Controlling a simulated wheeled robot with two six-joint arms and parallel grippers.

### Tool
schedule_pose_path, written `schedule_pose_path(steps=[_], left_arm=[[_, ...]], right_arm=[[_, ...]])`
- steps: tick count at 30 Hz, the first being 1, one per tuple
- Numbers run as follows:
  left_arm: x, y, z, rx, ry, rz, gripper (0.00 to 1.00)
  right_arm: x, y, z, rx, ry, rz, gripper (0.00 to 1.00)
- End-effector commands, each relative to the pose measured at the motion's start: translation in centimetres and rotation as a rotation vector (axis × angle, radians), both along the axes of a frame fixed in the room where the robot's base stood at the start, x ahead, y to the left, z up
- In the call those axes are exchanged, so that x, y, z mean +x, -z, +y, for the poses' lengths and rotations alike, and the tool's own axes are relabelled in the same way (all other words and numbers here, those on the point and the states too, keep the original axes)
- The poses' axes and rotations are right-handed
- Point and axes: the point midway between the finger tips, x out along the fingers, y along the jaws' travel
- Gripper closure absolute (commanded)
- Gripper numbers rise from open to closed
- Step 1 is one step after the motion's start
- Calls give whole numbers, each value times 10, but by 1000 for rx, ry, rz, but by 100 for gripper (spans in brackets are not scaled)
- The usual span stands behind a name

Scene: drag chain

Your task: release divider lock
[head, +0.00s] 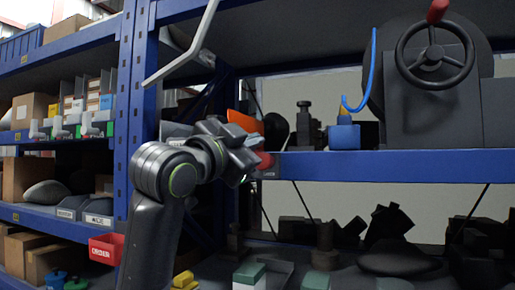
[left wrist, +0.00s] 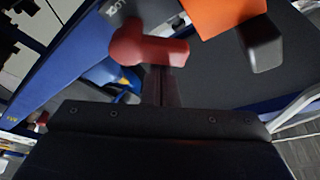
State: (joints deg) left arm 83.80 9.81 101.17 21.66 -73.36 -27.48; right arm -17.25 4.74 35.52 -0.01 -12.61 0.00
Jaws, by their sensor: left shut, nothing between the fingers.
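A red T-shaped knob (left wrist: 150,48), which looks like the divider lock, stands just in front of my left wrist in the left wrist view. In the head view a red part (head: 265,160) shows at the shelf's left end. My left gripper (head: 252,160) is right beside that red part, shut with nothing held. I cannot tell whether it touches the red part. An orange panel (head: 245,122) rises behind the gripper; it also shows in the left wrist view (left wrist: 225,12). My gripper hides part of this corner. My right gripper is not in view.
A blue shelf beam (head: 390,166) runs right of my gripper, and a blue upright (head: 135,110) stands left. A dark machine with a handwheel (head: 434,55) and a blue hook (head: 372,75) stand on the shelf. Dark parts (head: 388,228) crowd the space below.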

Motion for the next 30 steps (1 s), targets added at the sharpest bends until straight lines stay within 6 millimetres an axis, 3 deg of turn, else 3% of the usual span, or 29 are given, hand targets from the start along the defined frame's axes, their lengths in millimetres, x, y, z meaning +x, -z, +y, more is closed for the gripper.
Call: schedule_pose_path(steps=[21, 30], left_arm=[[5, 15, 16, -582, 3, 188, 100], [6, 18, 19, -594, 2, 192, 100]], right_arm=[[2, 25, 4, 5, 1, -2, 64], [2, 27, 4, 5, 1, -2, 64]])
